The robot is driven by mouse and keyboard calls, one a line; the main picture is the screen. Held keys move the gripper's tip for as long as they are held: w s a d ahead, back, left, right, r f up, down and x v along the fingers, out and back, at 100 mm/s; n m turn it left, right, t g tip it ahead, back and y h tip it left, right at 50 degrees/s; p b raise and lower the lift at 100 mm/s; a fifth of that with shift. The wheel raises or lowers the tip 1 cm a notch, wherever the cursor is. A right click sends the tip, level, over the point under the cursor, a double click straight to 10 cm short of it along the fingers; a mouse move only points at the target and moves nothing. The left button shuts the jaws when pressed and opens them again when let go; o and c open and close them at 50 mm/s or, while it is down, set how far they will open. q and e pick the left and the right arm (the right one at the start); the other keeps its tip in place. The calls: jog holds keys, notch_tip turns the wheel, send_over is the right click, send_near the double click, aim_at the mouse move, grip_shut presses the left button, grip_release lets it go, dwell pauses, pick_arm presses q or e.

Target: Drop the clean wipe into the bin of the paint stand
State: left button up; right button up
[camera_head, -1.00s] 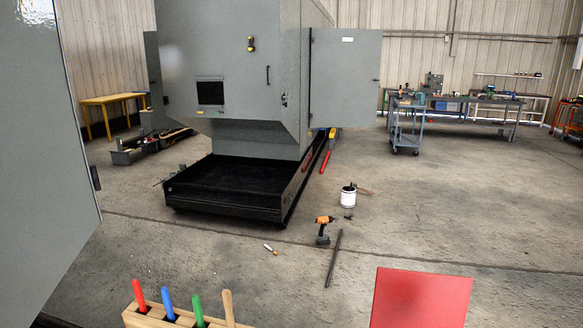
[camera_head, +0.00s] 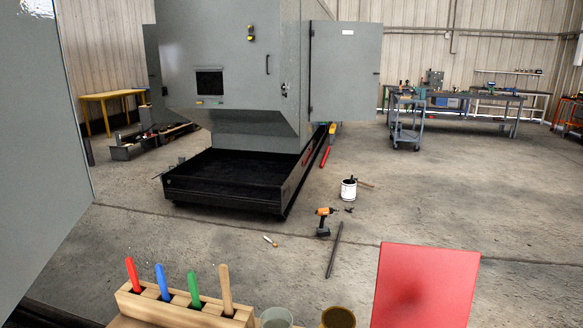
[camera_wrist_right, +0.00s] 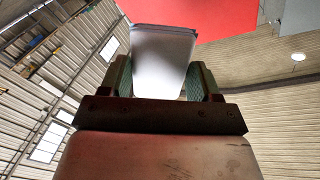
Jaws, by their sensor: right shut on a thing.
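In the right wrist view my right gripper (camera_wrist_right: 166,80) is shut on a white, flat-sided piece with a dark upper edge (camera_wrist_right: 163,58). It looks like the folded clean wipe, held between the two greenish finger pads. In the head view part of what may be the paint stand shows at the bottom edge: a wooden holder (camera_head: 178,308) with red, blue, green and plain wood handles. Beside it are the rims of a pale grey-green cup (camera_head: 277,318) and a brown cup (camera_head: 338,318). I cannot make out the bin. Neither gripper shows in the head view.
A red panel (camera_head: 425,285) stands at the lower right. A grey panel (camera_head: 40,150) fills the left side. Beyond are the grey enclosure (camera_head: 235,60) over a black tray (camera_head: 235,180). A drill (camera_head: 323,222), a bar and a white can (camera_head: 348,189) are on the floor.

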jog(key=o, duration=0.9)
jog(key=shift+s+a, duration=0.1)
jog(key=v, duration=1)
jog(key=shift+s+a, duration=0.2)
jog(key=shift+s, duration=0.05)
